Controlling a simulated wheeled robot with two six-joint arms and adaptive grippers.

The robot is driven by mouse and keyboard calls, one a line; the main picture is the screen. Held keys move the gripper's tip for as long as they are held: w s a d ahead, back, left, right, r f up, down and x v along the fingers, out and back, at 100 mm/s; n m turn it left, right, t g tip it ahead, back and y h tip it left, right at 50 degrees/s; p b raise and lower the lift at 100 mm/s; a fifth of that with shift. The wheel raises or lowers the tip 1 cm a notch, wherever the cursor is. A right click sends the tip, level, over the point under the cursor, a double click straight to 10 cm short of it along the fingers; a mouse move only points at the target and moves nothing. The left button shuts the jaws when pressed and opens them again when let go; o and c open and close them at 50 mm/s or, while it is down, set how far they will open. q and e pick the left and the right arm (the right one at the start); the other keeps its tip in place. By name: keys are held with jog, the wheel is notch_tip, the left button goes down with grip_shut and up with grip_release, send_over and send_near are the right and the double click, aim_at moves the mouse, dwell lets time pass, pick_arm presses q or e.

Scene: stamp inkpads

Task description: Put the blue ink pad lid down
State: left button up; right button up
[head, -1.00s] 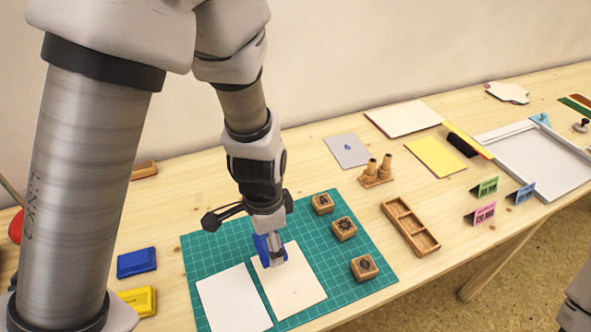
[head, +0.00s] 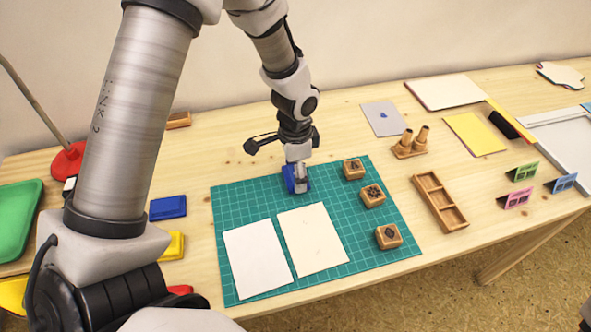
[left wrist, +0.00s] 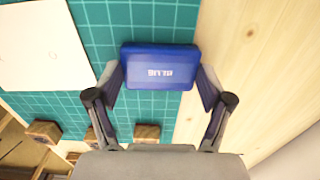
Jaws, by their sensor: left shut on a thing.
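My left gripper (head: 299,181) is shut on the blue ink pad lid (head: 287,180). In the head view the lid is partly hidden by the fingers, over the far part of the green cutting mat (head: 240,205), beyond the cream card. In the left wrist view the fingers of the left gripper (left wrist: 160,82) grip the lid (left wrist: 160,62) by its two short ends. Pale lettering shows on its face. I cannot tell whether the lid touches the mat. A blue ink pad (head: 167,207) lies on the table left of the mat. My right gripper is not in view.
A white card (head: 257,260) and a cream card (head: 313,240) lie on the mat. Several wooden stamps (head: 373,195) stand along its right side. A yellow ink pad (head: 172,246) is at left, a wooden tray (head: 438,202) at right. Bare table (head: 225,160) lies behind the mat.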

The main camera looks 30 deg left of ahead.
pick_arm(q)
jog(key=o, duration=0.7)
jog(key=shift+f, duration=0.15)
notch_tip(320, 180, up, 12)
jog(key=shift+r+p, duration=0.2)
jog(key=shift+p, duration=0.6)
